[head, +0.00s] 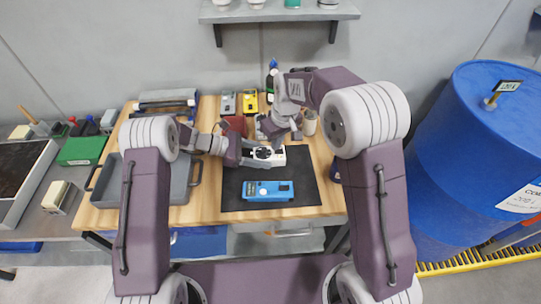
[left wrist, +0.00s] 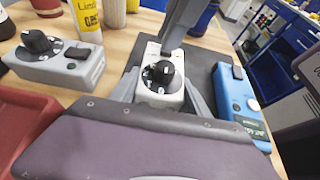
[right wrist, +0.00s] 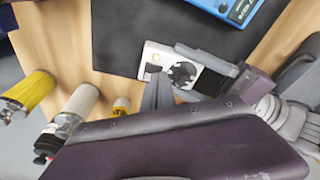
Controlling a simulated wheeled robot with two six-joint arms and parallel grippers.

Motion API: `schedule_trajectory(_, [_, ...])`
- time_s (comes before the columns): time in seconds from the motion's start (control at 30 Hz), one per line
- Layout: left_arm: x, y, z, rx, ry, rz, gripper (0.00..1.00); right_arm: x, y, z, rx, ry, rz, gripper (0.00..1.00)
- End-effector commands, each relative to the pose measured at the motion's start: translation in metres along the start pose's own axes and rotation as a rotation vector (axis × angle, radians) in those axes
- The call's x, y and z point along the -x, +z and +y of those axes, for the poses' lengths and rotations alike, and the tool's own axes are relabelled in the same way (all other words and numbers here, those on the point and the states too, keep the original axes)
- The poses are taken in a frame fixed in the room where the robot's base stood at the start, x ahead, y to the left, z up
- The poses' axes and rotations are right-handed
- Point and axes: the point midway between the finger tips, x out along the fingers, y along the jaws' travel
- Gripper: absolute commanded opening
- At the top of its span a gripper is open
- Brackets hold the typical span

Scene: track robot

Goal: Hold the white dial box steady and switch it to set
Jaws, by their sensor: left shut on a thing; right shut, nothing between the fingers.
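The white dial box (head: 278,157) lies on the black mat in the head view. Its black dial shows in the left wrist view (left wrist: 160,75) and the right wrist view (right wrist: 183,73). My left gripper (head: 253,155) is shut on the box, with a finger along each long side. My right gripper (head: 277,142) is shut and empty, pointing down at the box. In the left wrist view its fingers (left wrist: 170,45) reach the box's far end, just beyond the dial.
A blue meter (head: 268,190) lies on the black mat (head: 240,204) in front of the box. A grey dial box (left wrist: 55,65) and a red bin (left wrist: 30,125) stand close by. Bottles and a yellow container (right wrist: 30,92) stand behind. The mat's front right is clear.

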Motion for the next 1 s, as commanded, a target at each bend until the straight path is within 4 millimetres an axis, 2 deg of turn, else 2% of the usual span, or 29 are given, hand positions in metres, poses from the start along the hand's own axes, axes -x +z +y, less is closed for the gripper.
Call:
schedule_trajectory(0.3, [0.0, 0.0, 0.0, 0.0, -0.001, 0.0, 0.0, -0.01, 0.003, 0.0, 0.0, -0.001, -0.002, 0.0])
schedule_trajectory(0.53, [0.0, 0.0, 0.0, 0.0, -0.001, 0.0, 0.0, -0.008, 0.002, 0.0, 0.0, 0.0, -0.001, 0.0])
schedule_trajectory(1.0, [0.0, 0.0, 0.0, 0.0, -0.001, 0.0, 0.0, 0.045, -0.01, 0.0, 0.0, 0.001, 0.002, 0.0])
